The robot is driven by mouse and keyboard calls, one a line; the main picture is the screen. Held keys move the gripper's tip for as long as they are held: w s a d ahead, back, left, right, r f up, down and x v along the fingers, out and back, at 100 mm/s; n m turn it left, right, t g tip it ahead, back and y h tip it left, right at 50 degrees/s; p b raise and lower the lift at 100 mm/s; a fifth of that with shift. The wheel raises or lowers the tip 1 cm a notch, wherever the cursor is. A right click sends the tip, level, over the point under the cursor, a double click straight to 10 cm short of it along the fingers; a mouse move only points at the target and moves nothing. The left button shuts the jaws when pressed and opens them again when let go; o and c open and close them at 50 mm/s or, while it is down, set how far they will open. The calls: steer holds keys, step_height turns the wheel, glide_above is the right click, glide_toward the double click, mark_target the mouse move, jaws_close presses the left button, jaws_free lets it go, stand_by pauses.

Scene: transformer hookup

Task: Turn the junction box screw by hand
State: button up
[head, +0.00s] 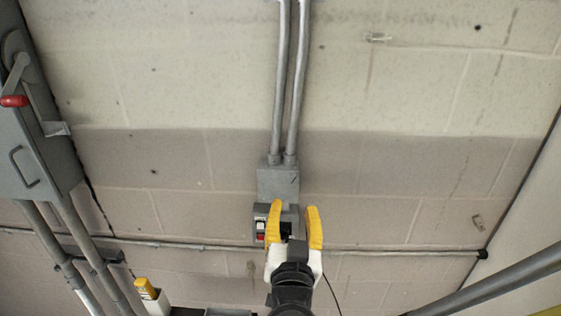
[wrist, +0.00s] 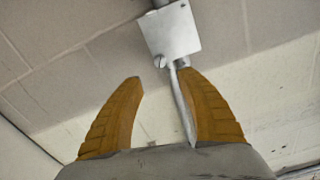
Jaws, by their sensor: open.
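In the wrist view a pale grey square junction box (wrist: 176,34) is on the wall, above and beyond my fingertips. A round screw head (wrist: 160,62) shows at its lower left corner, close to the gap between the tips in the picture. My gripper (wrist: 160,76) is open with nothing between its two yellow fingers. In the head view my gripper (head: 295,204) reaches up toward the wall, in front of a grey box (head: 277,183) with two conduits on top. The screw cannot be made out there. Contact with the box is not visible.
A switch box with a red button (head: 260,238) is partly behind my gripper. A grey disconnect box (head: 35,150) with a red-tipped lever is at the left. A thin horizontal conduit (head: 400,252) crosses the wall. The wall to the upper right is largely clear.

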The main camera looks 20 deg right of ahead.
mark_target(294, 179)
steer(key=shift+m, duration=0.3)
steer(key=x, duration=1)
steer(key=shift+w+d, duration=0.1)
steer(key=shift+w, duration=0.3)
jaws_close()
